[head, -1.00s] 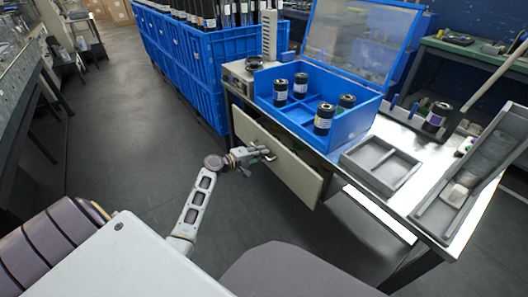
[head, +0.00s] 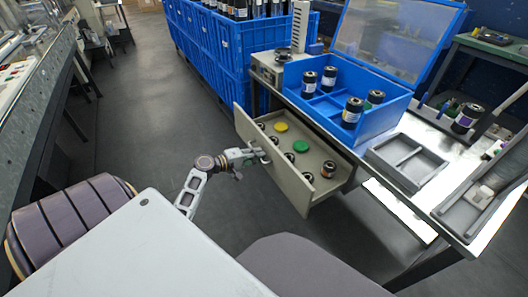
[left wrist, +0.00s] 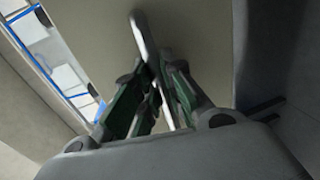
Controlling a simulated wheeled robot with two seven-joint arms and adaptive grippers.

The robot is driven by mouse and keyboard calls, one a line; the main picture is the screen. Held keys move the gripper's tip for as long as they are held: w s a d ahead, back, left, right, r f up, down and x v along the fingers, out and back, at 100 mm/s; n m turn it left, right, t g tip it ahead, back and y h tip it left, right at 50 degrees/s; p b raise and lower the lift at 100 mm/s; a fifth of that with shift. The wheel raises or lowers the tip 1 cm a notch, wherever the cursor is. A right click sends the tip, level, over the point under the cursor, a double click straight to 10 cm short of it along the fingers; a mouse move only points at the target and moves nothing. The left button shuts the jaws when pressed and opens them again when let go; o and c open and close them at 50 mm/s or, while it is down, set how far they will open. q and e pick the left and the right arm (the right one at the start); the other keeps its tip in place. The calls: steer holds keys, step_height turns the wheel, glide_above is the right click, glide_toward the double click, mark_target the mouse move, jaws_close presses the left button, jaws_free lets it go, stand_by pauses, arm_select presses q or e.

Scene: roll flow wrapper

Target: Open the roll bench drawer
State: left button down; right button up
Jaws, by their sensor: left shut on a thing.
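The roll bench drawer (head: 287,180) stands pulled out from the bench in the head view. Its pale front faces my left arm. Inside lie several dark round pieces, a yellow disc (head: 281,127), a green disc (head: 301,146) and a black roll with an orange band (head: 328,169). My left gripper (head: 258,155) is shut on the drawer's handle at the front panel. In the left wrist view, the green-padded fingers (left wrist: 153,98) close around the metal bar handle (left wrist: 141,35) against the pale panel. My right gripper is not in view.
On the bench stands an open blue case (head: 361,128) with several black rolls. A grey divided tray (head: 405,163) lies beside it. The dark floor (head: 150,130) left of the drawer is clear.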

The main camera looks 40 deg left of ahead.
arm_select(q)
steer(key=shift+s+a, duration=0.15)
steer(key=shift+s, duration=0.2)
steer(key=c, duration=1.5)
jaws_free()
steer(key=shift+v, duration=6.05)
steer(key=shift+w+f, duration=0.1)
